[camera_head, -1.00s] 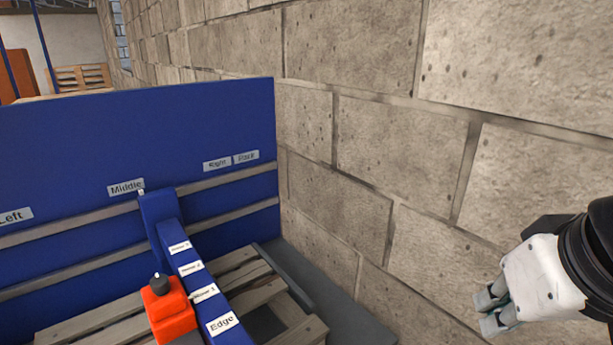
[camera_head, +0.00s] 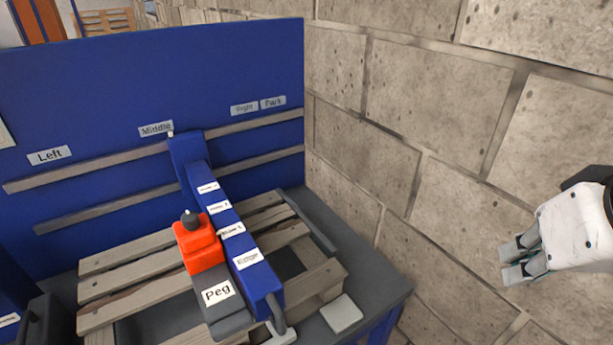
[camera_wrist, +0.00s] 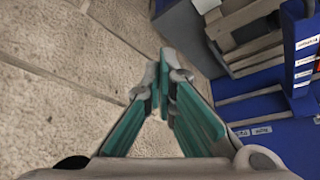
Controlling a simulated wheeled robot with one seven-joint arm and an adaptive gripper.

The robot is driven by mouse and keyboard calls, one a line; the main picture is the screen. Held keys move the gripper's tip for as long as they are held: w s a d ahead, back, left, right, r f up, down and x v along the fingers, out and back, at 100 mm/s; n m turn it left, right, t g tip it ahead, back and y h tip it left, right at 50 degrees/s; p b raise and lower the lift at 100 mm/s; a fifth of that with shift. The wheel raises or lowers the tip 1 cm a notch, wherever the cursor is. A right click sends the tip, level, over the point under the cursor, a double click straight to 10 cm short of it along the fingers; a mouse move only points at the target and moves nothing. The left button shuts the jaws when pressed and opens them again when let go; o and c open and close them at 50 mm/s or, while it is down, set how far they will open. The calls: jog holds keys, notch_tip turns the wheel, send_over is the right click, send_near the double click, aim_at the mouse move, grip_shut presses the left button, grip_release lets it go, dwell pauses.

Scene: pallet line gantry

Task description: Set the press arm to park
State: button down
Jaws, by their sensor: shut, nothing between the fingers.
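The blue press arm (camera_head: 218,195) reaches forward from a blue back panel (camera_head: 90,110), its rear end at the Middle label (camera_head: 156,128). The Park label (camera_head: 273,102) is at the panel's right end, beside the Right label (camera_head: 244,108). A red block (camera_head: 196,246) with a dark knob sits on the arm's left side, above a dark piece marked Peg (camera_head: 217,292). A dark handle (camera_head: 276,312) hangs at the arm's front end. My gripper (camera_head: 512,262) is shut and empty, well to the right of the arm, in front of the wall.
A wooden pallet (camera_head: 130,280) lies under the press arm on a dark grey table (camera_head: 385,285). Two grey rails (camera_head: 85,175) run along the panel. A stone block wall (camera_head: 420,110) closes off the right side. The Left label (camera_head: 49,155) is at the panel's left.

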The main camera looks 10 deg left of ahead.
dwell(0.3)
jog(key=c, duration=1.8)
grip_release()
jog(key=shift+w+a, duration=0.1)
jog(key=shift+o, duration=1)
jog(key=w+a+n+g+p, duration=0.1)
jog(key=w+a+n+g, duration=0.1)
jog(key=a, duration=0.5)
jog(key=shift+w+a+n, duration=0.2)
jog(key=shift+w+n, duration=0.6)
jog(key=n+g+p, duration=0.2)
jog(key=n+g, duration=0.2)
jog(key=n, duration=0.3)
send_near(280, 311)
jog(key=f, duration=0.6)
jog(key=f+p, duration=0.1)
jog(key=f, duration=0.5)
jog(key=shift+s+f, duration=0.1)
jog(key=shift+s, duration=0.1)
grip_shut()
